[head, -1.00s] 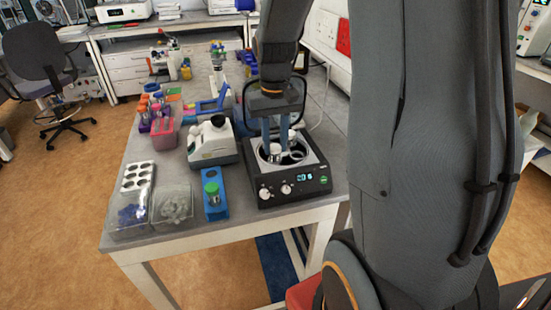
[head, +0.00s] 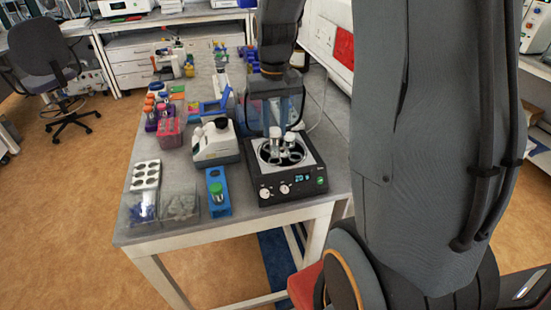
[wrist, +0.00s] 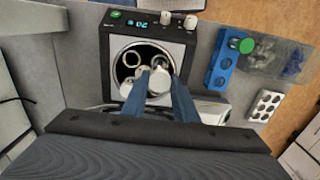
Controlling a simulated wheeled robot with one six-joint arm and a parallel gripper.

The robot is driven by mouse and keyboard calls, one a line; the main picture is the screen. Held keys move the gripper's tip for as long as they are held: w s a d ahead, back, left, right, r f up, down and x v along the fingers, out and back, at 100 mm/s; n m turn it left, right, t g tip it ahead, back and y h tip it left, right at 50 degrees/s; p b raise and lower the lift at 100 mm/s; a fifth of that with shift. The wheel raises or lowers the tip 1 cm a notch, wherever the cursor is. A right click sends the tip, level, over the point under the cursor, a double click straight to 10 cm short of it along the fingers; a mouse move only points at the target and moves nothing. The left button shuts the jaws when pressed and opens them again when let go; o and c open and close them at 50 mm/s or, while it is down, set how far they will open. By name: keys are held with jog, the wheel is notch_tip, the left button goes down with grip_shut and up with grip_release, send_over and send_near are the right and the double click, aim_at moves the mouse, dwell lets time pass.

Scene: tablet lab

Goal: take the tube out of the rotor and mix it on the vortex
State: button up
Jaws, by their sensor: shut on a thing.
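My gripper (head: 275,127) is shut on a white-capped tube (head: 275,145) above the open black centrifuge (head: 292,186). In the wrist view its cap (wrist: 160,84) shows between my blue fingertips (wrist: 160,92). The tube hangs roughly upright; I cannot tell whether its lower end is fully clear of the rotor (head: 298,157). A second white-capped tube (head: 289,140) stands in the rotor, just right of the held one. The vortex (head: 216,148), a white and grey device with a dark top, stands just left of the centrifuge.
A blue rack (head: 218,208) with a green-capped tube stands in front of the vortex. Clear bins (head: 180,207) and a white well block (head: 146,175) lie left. A pink rack (head: 169,133) stands behind them. The centrifuge's raised clear lid is behind my gripper.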

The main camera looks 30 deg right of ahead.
jog(key=shift+r+p, duration=0.85)
jog(key=shift+r, duration=2.15)
jog(key=shift+w, duration=0.1)
jog(key=w+a, duration=0.5)
jog(key=w, duration=0.4)
jog(key=w+a, duration=0.5)
jog(key=w, duration=0.5)
jog(key=shift+f+b, duration=0.1)
jog(key=shift+b, duration=0.2)
jog(key=shift+f, duration=0.35)
jog(key=shift+f, duration=0.2)
